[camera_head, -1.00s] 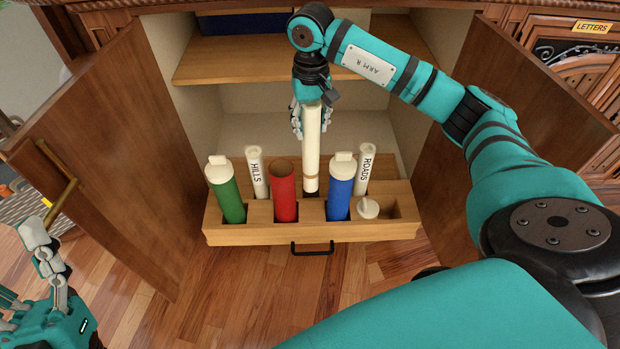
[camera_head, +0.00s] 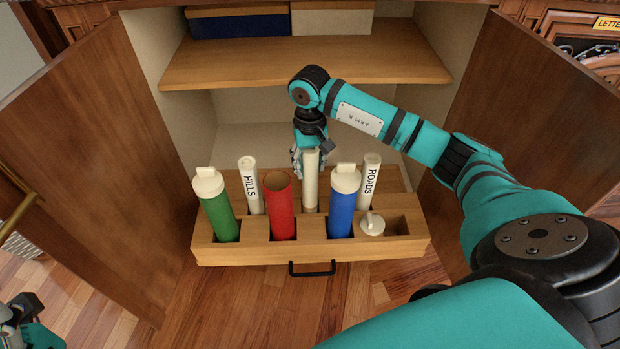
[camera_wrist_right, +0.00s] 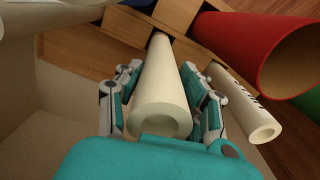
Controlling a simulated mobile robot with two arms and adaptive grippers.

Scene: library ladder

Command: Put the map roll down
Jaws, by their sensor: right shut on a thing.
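The map roll (camera_head: 310,185) is a plain cream tube standing upright in the back row of the wooden drawer rack (camera_head: 330,252), between the HILLS and ROADS rolls. Its lower end appears to be down in the middle back slot; the bottom itself is hidden. My right gripper (camera_head: 311,160) is shut on its upper part. In the right wrist view the fingers (camera_wrist_right: 165,85) lie on both sides of the roll (camera_wrist_right: 160,90), with its hollow top end near the camera. My left gripper (camera_head: 18,318) shows only partly at the bottom left corner; its fingers are unclear.
The HILLS roll (camera_head: 250,188) and ROADS roll (camera_head: 369,182) stand in the back row. In front stand a capped green tube (camera_head: 218,212), an open red tube (camera_head: 279,210) and a capped blue tube (camera_head: 341,208). A loose white cap (camera_head: 372,224) lies at right. A shelf (camera_head: 300,65) is above.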

